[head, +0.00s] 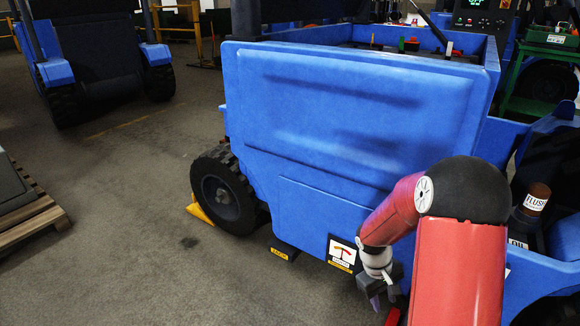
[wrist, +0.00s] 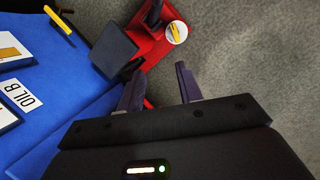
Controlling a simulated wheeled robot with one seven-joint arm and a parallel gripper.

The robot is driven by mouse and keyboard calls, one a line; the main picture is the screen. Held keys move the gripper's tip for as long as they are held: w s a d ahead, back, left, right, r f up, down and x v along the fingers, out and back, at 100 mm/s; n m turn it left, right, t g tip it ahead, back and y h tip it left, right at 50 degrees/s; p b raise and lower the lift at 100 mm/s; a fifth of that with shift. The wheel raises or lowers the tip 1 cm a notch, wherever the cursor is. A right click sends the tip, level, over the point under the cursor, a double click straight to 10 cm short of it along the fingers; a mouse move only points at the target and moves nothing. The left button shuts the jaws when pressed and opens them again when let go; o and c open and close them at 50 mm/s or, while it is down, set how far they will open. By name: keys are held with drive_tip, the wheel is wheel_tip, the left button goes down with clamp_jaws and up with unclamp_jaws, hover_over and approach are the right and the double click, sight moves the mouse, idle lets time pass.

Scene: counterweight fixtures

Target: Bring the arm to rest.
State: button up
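My red arm comes in from the lower right of the head view and bends down in front of the blue truck body (head: 345,105). My gripper (head: 382,295) hangs low beside the truck's lower edge, partly hidden by my arm. In the wrist view my gripper (wrist: 160,72) has its two dark fingers spread apart, with nothing visible held between them. Beyond the fingers are a red surface (wrist: 155,50) and grey floor (wrist: 235,60).
The wrist view shows a dark block (wrist: 113,50) and a small white round container (wrist: 176,32) by the red surface. In the head view, a brown-capped FLUSH bottle (head: 534,200) stands right of my arm. Open floor (head: 130,240) lies left.

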drive_tip(key=s+a+r+m+t, duration=0.1)
drive_tip(key=s+a+r+t, duration=0.15)
drive_tip(key=r, duration=0.65)
drive_tip(key=s+a+r+m+t, duration=0.15)
drive_tip(key=s+r, duration=0.25)
drive_tip(key=r, duration=0.5)
drive_tip(key=s+a+r+m+t+y, duration=0.2)
drive_tip(key=s+a+r, duration=0.3)
drive_tip(key=s+r, duration=0.3)
drive_tip(key=s+t+y, duration=0.1)
drive_tip(key=s, duration=0.3)
drive_tip(key=shift+a+r+p, duration=0.15)
drive_tip(key=shift+r+p, duration=0.25)
